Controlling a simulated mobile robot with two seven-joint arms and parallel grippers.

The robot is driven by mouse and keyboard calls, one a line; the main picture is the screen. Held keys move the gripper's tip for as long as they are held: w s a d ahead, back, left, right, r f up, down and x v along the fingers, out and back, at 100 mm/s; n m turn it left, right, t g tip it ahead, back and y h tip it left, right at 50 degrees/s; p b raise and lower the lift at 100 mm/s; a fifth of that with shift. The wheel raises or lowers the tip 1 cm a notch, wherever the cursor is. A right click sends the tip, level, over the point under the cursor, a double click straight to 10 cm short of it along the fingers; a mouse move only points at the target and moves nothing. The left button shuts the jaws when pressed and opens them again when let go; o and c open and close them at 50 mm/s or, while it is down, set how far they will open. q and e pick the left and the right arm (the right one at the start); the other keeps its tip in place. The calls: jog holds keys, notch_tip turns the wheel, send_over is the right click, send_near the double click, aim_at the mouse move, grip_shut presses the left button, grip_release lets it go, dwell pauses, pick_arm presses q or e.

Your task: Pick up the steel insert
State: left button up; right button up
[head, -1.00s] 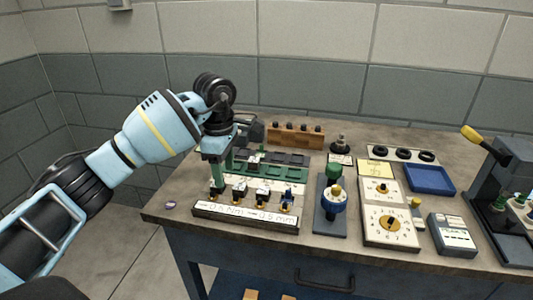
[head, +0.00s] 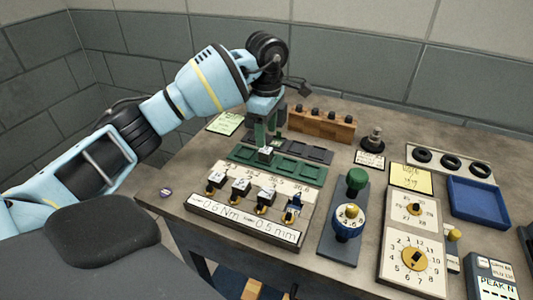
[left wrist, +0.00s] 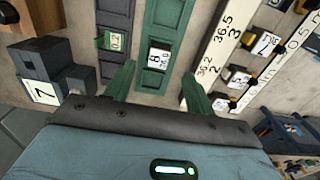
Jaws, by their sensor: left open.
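A small dark block with a white numbered top, which looks like the steel insert (head: 266,154), sits in a pocket of the green tray (head: 310,172). It also shows in the left wrist view (left wrist: 158,57), with its label reading 8 and 36.0. My left gripper (head: 268,138) is open, its green fingers pointing down just above the block. In the left wrist view the fingers stand on either side of the block, apart from it. My right gripper is not in view.
In front of the tray is a rack (head: 243,223) with several labelled blocks. A dark tray (head: 318,154) and a wooden block with knobs (head: 322,122) stand behind. To the right are a blue-dialled tool (head: 348,220), dial boards (head: 414,255) and a blue bin (head: 478,200).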

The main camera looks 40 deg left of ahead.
aim_at(266, 149)
pick_arm(q)
jog(key=shift+a+f, duration=0.1)
jog(key=shift+f, duration=2.95)
grip_shut()
